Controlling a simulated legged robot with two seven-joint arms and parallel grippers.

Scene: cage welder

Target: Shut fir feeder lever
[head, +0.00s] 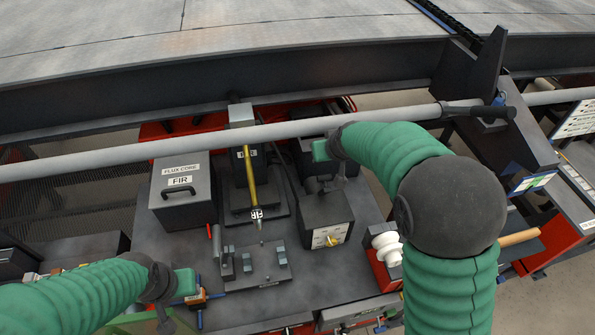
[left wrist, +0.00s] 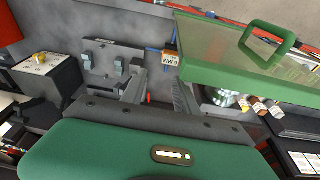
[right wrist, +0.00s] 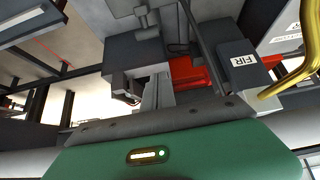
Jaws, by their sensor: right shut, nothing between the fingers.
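In the head view a grey box marked FLUX CORE and FIR (head: 182,190) stands at the left of the bench, with a black handle. A dark feeder unit (head: 241,163) with a small label stands beside it, a yellow tube running down its front. In the right wrist view a dark block marked FIR (right wrist: 242,61) is right of my right gripper (right wrist: 157,88), which is shut and empty. A dark bracket (right wrist: 133,52) lies just beyond its fingertips; I cannot tell which part is the lever. My left gripper (left wrist: 155,90) is open and empty over the bench.
A grey pipe (head: 240,140) crosses the head view above the bench, close to my right wrist. A dark box with a yellow knob (head: 326,218) and a fixture plate with small clamps (head: 255,268) stand mid-bench. A green lidded case (left wrist: 232,50) is near my left gripper.

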